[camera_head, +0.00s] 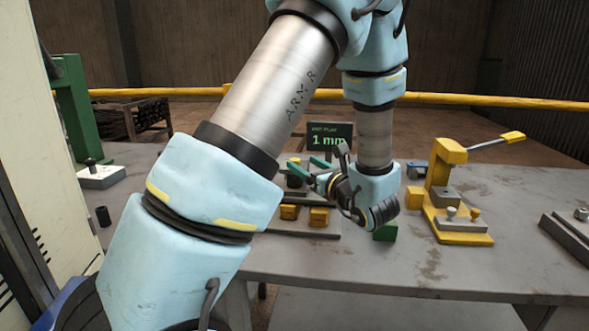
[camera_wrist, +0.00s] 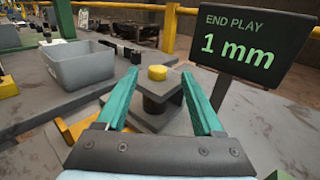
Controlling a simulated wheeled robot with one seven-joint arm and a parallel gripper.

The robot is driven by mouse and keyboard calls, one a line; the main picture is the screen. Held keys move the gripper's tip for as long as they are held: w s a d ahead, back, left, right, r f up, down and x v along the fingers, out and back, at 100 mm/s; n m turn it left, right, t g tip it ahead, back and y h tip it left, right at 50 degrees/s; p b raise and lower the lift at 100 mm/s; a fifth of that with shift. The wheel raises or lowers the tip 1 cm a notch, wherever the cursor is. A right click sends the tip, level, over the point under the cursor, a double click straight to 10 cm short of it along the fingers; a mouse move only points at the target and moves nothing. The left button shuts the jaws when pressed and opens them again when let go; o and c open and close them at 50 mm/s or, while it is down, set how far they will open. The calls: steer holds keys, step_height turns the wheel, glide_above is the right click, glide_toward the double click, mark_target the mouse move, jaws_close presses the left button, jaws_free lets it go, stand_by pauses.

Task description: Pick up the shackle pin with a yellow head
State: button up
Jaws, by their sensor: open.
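In the head view, a small yellow top (camera_head: 294,161) shows just left of my fingers, probably the same head. My gripper (camera_head: 308,168) is open, with green fingers. In the wrist view my gripper (camera_wrist: 159,76) has one finger on each side of the yellow head, with visible gaps. I cannot tell how far the fingertips are from the pin in depth. The pin's shank is hidden.
A dark sign (camera_wrist: 253,47) reading "END PLAY 1 mm" stands close on the right in the wrist view. A grey bin (camera_wrist: 80,66) is at left. A yellow lever press (camera_head: 447,195) stands right on the grey table (camera_head: 400,265). Yellow blocks (camera_head: 319,217) sit below my gripper.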

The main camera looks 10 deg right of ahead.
steer(key=p+x, duration=0.1)
steer(key=x, duration=0.4)
steer(key=shift+a+f+p, duration=0.1)
steer(key=shift+a+p, duration=0.05)
steer(key=shift+p, duration=0.25)
jaws_close()
